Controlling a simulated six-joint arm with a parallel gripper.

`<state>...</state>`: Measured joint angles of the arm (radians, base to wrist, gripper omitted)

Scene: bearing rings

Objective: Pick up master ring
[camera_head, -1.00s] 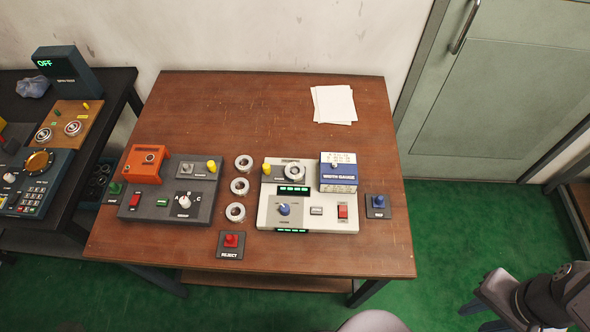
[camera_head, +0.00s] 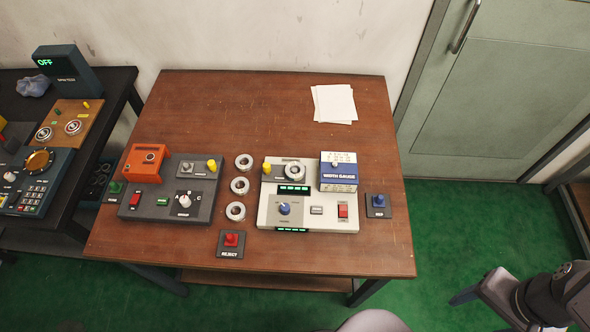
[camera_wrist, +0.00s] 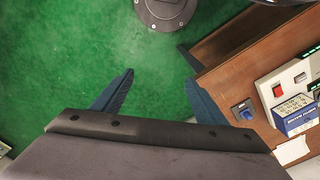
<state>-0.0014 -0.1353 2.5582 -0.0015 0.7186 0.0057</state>
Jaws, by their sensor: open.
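Several metal bearing rings show in the head view. Three stand in a column on the brown table: top (camera_head: 244,161), middle (camera_head: 239,186) and bottom (camera_head: 236,211). Another ring (camera_head: 294,170) sits on the white width gauge (camera_head: 318,222). No label shows which is the master ring. My gripper (camera_wrist: 159,76) is open and empty over the green floor, off the table's right front, far from the rings.
A dark grey device (camera_head: 160,205) with an orange block stands left of the ring column. White paper (camera_head: 334,103) lies at the back. The table's back left is clear.

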